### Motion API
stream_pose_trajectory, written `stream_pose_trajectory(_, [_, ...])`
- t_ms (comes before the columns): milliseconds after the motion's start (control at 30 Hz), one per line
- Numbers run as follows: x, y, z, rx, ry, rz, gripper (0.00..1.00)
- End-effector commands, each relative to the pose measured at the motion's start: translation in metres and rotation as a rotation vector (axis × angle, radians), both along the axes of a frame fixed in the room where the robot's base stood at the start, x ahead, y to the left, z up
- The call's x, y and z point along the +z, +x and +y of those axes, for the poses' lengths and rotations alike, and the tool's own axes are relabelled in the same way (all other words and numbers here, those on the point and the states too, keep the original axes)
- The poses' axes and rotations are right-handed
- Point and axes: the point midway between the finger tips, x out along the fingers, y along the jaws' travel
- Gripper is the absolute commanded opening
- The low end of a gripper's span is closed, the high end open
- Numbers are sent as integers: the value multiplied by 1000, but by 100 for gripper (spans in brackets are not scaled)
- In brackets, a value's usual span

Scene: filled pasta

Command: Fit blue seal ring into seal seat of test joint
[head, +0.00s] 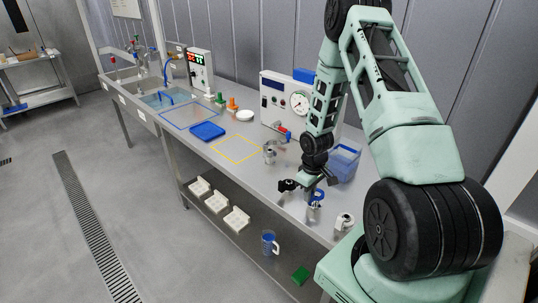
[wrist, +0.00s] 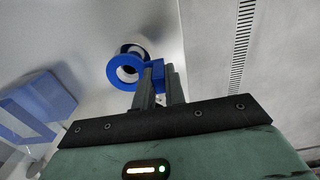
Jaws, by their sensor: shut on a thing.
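The blue seal ring (wrist: 124,70) has a square blue tab at its side. My gripper (wrist: 163,80) is shut on that tab. In the head view my gripper (head: 317,181) points down over the front part of the bench, with the blue ring also showing (head: 318,195) under it. A metal fitting (head: 312,213), apparently the test joint, stands directly below the ring. In the wrist view the fitting's round end (wrist: 134,51) shows behind the ring, offset toward the top. I cannot tell whether ring and seat touch; the seat is mostly hidden.
A translucent blue bin (head: 346,160) stands behind my gripper. A gauge box (head: 290,103) stands at the back. The yellow-outlined area (head: 236,149) is clear.

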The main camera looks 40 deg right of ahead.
Motion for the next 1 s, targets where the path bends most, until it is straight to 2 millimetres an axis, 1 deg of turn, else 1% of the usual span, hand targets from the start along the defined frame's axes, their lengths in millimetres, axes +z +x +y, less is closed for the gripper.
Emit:
stream_pose_trajectory(33, [4, 0, 0, 0, 0, 0, 0])
stream_pose_trajectory(700, [29, 0, 0, 0, 0, 0, 0])
stream_pose_trajectory(1000, [31, 0, 0, 0, 0, 0, 0])
